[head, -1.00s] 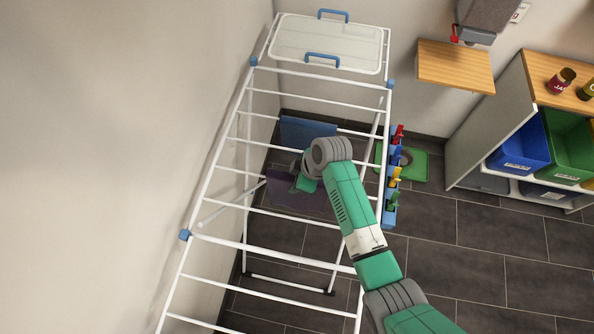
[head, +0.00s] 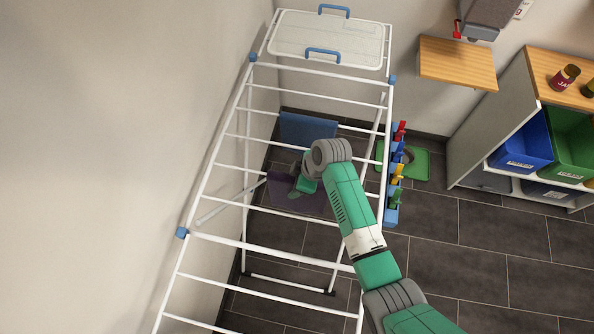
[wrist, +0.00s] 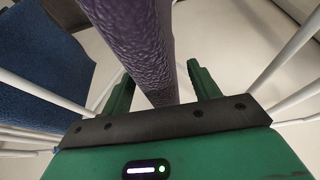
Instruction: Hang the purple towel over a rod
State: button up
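The purple towel (head: 280,185) hangs among the rods of the white drying rack, partly hidden behind my arm in the head view. In the wrist view the purple towel (wrist: 138,45) is seen nearly edge-on, running down between the fingers. My gripper (wrist: 162,90) is open, with its two green fingers apart and a gap on each side of the towel. In the head view my gripper (head: 303,186) is small and partly hidden by the wrist. The towel appears to lie over a rod, but its contact with the rod is hidden.
A blue towel (head: 308,130) hangs on a rod further back; it also shows at the left in the wrist view (wrist: 40,80). White rods (head: 300,103) run close around my arm. A clothespin strip (head: 393,190) is on the rack's right side. A wall stands left.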

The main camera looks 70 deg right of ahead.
jog(key=p+v, duration=0.1)
jog(key=v, duration=0.6)
jog(key=shift+s+r, duration=0.2)
jog(key=shift+r, duration=0.15)
